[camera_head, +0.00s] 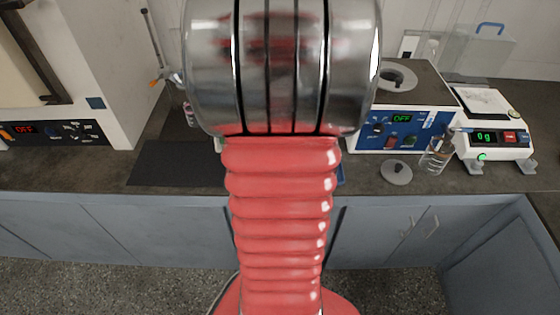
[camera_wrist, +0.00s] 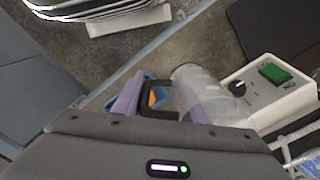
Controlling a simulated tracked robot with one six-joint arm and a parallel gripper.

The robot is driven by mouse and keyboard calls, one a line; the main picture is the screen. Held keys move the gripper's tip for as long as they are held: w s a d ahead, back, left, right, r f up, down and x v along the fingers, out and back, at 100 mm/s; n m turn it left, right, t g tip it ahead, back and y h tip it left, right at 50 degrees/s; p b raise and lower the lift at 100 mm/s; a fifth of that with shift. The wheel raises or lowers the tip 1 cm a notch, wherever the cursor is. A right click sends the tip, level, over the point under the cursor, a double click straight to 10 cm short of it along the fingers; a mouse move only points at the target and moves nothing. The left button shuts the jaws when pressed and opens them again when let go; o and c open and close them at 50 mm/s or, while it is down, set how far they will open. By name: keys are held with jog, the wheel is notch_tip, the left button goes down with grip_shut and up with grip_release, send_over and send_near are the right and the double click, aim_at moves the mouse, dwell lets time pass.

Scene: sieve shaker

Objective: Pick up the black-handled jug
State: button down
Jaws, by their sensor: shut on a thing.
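The black-handled jug (camera_wrist: 203,82) shows in the wrist view as a clear, whitish vessel with its black handle (camera_wrist: 148,84) on the left. My gripper (camera_wrist: 165,103) is shut on the jug, with a purple finger left of the handle and purple also showing at the jug's lower part. The exact contact is partly hidden by the gripper body. In the head view my red and metal arm covers the jug and the gripper.
A white device with a green switch (camera_wrist: 273,73) stands close right of the jug in the wrist view. In the head view, a blue-fronted device (camera_head: 405,125), a glass beaker (camera_head: 437,156) and a balance (camera_head: 492,138) stand at right. A dark mat (camera_head: 175,165) lies left.

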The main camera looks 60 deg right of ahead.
jog(key=shift+r, duration=0.4)
dwell(0.7)
jog(key=w+a+n, duration=0.5)
jog(key=w, duration=0.6)
jog(key=w+a+n, duration=0.6)
jog(key=w, duration=0.5)
jog(key=w+a+f+n, duration=0.1)
jog(key=w+a+n, duration=0.4)
jog(key=a, duration=0.7)
jog(key=w+a+f+n, duration=0.1)
jog(key=w+a+n, duration=0.4)
jog(key=w+a, duration=0.4)
jog(key=a, duration=0.3)
jog(key=shift+w+a+f+n, duration=0.25)
jog(key=shift+a+f+n, duration=0.05)
jog(key=shift+a+n, duration=0.1)
